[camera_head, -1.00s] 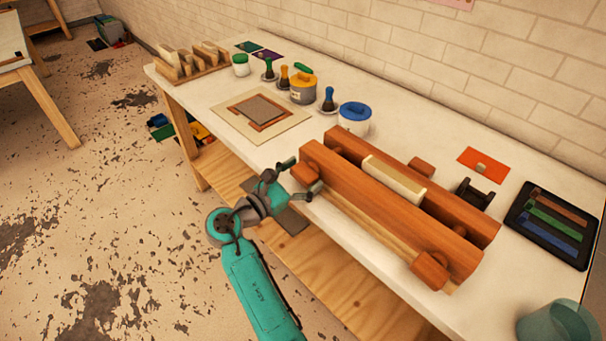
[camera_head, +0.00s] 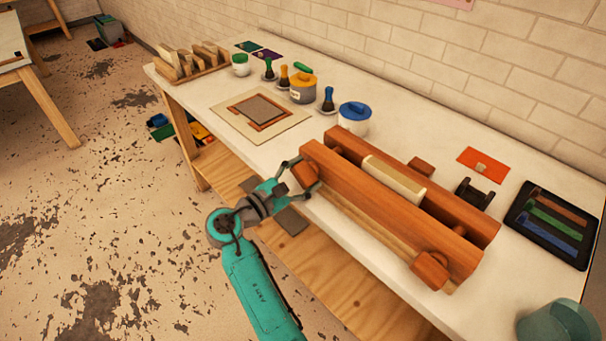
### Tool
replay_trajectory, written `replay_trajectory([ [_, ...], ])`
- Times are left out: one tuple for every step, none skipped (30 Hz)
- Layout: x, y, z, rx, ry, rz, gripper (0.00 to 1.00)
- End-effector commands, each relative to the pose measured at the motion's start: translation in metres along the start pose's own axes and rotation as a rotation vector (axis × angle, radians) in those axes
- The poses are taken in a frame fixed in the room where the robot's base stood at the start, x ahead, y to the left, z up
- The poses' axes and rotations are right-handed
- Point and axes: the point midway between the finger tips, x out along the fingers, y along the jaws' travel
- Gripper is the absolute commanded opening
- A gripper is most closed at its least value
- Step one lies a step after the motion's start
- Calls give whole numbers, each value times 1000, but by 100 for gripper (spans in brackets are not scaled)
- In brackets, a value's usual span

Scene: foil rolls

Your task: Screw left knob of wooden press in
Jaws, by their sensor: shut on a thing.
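The wooden press (camera_head: 390,208) lies across the right half of the white table, with two long orange-brown beams and a pale cream block (camera_head: 394,180) between them. Its left knob (camera_head: 304,174) is a wooden block at the near left end of the front beam. My gripper (camera_head: 303,178) reaches in from the left, with one finger on the far side of this knob and one on the near side. It is shut on the left knob. The right knob (camera_head: 430,270) sits at the near right end of the front beam. The fingers partly cover the left knob.
A blue-lidded jar (camera_head: 354,118) stands behind the press's left end. A framed board (camera_head: 262,112) lies to the left on the table (camera_head: 225,120). A black tray (camera_head: 552,226) and a teal cup (camera_head: 558,322) are at the right. A wooden shelf (camera_head: 330,278) lies below the table edge.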

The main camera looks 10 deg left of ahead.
Motion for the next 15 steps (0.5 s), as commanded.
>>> replay_trajectory([
  [0,-1,0,45,1,-1,34],
  [0,-1,0,73,1,-1,34],
  [0,-1,0,111,1,-1,34],
  [0,-1,0,140,1,-1,34],
  [0,-1,0,169,1,-1,34],
  [-1,-1,0,206,1,-1,34],
  [-1,-1,0,235,1,-1,34],
  [-1,-2,0,263,1,-1,34],
  [-1,-2,-1,301,1,-1,34],
  [-1,-2,-1,329,1,-1,34],
  [-1,-2,-1,358,1,-1,34],
  [-1,-2,-1,395,1,-1,34],
  [-1,-2,-1,424,1,-1,34],
  [-1,-2,-1,453,1,-1,34],
  [-1,-2,-1,490,1,-1,34],
])
